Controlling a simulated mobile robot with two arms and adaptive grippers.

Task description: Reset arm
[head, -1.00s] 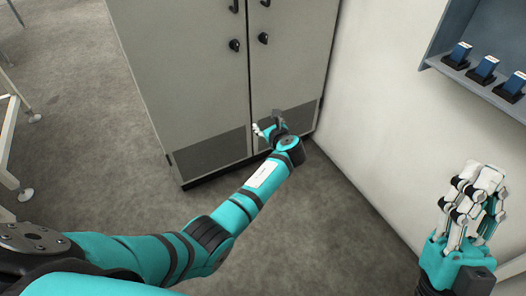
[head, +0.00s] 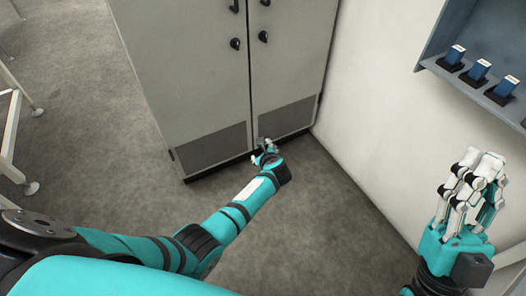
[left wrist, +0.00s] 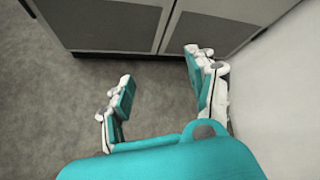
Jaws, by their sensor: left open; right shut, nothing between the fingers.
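My left arm reaches from the lower left of the head view toward the foot of the grey cabinet (head: 215,70). My left gripper (head: 264,149) is small and partly hidden by its own wrist there. In the left wrist view the left gripper (left wrist: 165,85) has its fingers wide apart, with only grey floor and the cabinet's lower front beyond them. My right gripper (head: 485,160) stands at the right side of the head view, fingers upward and close together in front of the white wall, with nothing seen in it.
The cabinet has two doors with black handles (head: 235,44) and dark lower panels. A blue-grey shelf (head: 475,90) at upper right holds several blue boxes (head: 478,70) in black holders. A table frame (head: 14,130) stands at far left. The grey floor (head: 310,230) between the arms is clear.

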